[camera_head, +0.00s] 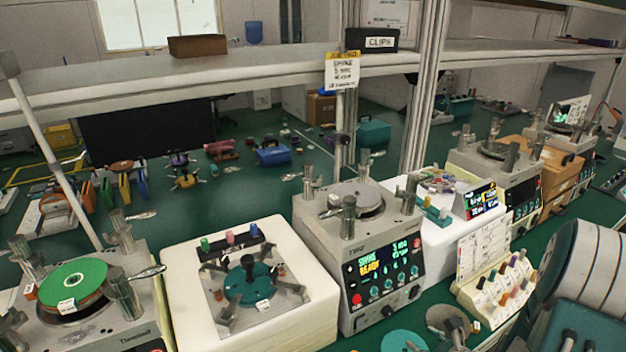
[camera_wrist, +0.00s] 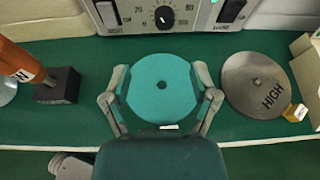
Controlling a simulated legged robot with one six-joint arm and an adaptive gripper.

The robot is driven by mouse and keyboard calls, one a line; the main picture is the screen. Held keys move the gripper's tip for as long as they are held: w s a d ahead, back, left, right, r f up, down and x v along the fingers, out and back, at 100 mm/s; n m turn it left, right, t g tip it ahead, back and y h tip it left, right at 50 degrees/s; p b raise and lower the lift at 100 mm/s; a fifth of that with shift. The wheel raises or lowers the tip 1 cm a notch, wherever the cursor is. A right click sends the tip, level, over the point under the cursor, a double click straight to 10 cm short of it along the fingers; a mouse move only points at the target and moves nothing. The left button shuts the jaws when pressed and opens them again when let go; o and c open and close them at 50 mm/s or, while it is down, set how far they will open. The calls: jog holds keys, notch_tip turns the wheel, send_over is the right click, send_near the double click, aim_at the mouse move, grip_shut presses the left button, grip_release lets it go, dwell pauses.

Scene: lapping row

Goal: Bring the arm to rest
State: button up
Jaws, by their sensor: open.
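My gripper (camera_wrist: 162,72) shows in the wrist view with its two grey fingers spread apart. It is open, with nothing held between the fingers. A teal disc (camera_wrist: 162,102) lies on the green bench below, between the fingers in the picture. The height gap between fingers and disc is hard to judge. A large grey part of my arm (camera_head: 588,262) shows at the lower right of the head view; the fingertips are not clear there.
A grey disc marked HIGH (camera_wrist: 252,98) lies right of the teal disc. A black block (camera_wrist: 58,86) and an orange cylinder (camera_wrist: 18,62) are at left. A machine (camera_wrist: 165,15) stands behind. Lapping machines (camera_head: 362,235) line the bench under a shelf (camera_head: 250,68).

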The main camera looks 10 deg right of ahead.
jog(key=s+a+r+n+g+y, duration=0.2)
jog(key=a+r+n+g, duration=0.3)
jog(key=a+n, duration=0.4)
jog(key=s+a+r+n+g+y, duration=0.3)
jog(key=a+r+n, duration=0.5)
jog(key=s+r+n+h, duration=0.9)
jog(key=r+n, duration=0.2)
jog(key=n, duration=0.3)
jog(key=shift+s+a+n+t, duration=0.2)
jog(key=shift+a+n+t, duration=0.1)
jog(key=shift+n, duration=0.1)
